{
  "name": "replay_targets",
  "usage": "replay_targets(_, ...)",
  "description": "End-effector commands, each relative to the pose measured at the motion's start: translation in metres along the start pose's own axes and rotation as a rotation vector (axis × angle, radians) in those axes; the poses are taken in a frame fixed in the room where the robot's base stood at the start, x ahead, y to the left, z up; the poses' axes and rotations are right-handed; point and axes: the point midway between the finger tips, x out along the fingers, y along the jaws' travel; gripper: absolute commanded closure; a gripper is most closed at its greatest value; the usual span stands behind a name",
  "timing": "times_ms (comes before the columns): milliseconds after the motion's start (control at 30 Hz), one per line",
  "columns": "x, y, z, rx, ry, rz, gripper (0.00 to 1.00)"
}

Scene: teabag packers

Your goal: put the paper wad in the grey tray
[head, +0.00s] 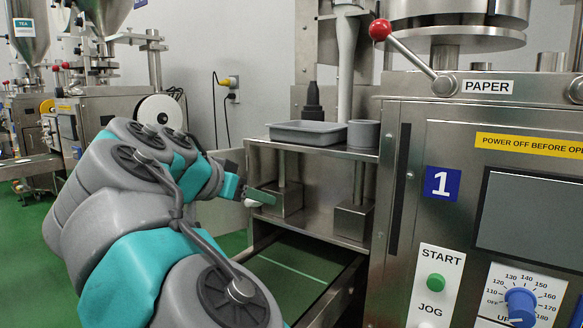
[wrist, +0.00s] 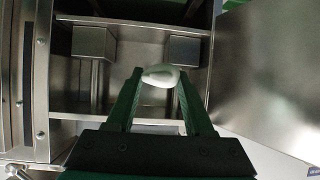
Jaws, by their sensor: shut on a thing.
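My gripper (head: 258,197) is in front of the open lower bay of the machine, below the upper shelf. In the wrist view its two green fingers (wrist: 161,84) are shut on the paper wad (wrist: 161,76), a small white rounded lump held at the fingertips. In the head view the wad (head: 252,203) shows only as a small white patch beside the fingers. The grey tray (head: 306,139), shallow and rectangular, stands on the steel shelf above and to the right of my gripper. Its floor is barely visible, and I do not make the tray out in the wrist view.
A grey round cup (head: 363,134) stands just right of the tray. A dark stepped part (head: 313,101) is behind the tray. The shelf edge (head: 310,150) and steel blocks (head: 353,219) are close to my gripper. The machine cabinet (head: 480,180) bounds the right side.

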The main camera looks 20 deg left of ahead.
Motion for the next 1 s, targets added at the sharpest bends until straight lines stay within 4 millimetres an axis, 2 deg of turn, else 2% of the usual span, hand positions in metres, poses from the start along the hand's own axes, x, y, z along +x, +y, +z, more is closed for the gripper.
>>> replay_targets(200, -0.027, 0.033, -0.068, -0.070, -0.005, -0.145, 0.98)
replay_targets(300, -0.036, 0.050, -0.095, -0.112, -0.004, -0.225, 0.98)
replay_targets(500, -0.042, 0.085, -0.137, -0.196, -0.006, -0.380, 0.98)
replay_targets(600, -0.041, 0.101, -0.152, -0.234, -0.004, -0.451, 0.98)
replay_targets(800, -0.036, 0.122, -0.166, -0.293, -0.003, -0.548, 0.98)
replay_targets(1000, -0.031, 0.126, -0.172, -0.317, -0.002, -0.584, 0.98)
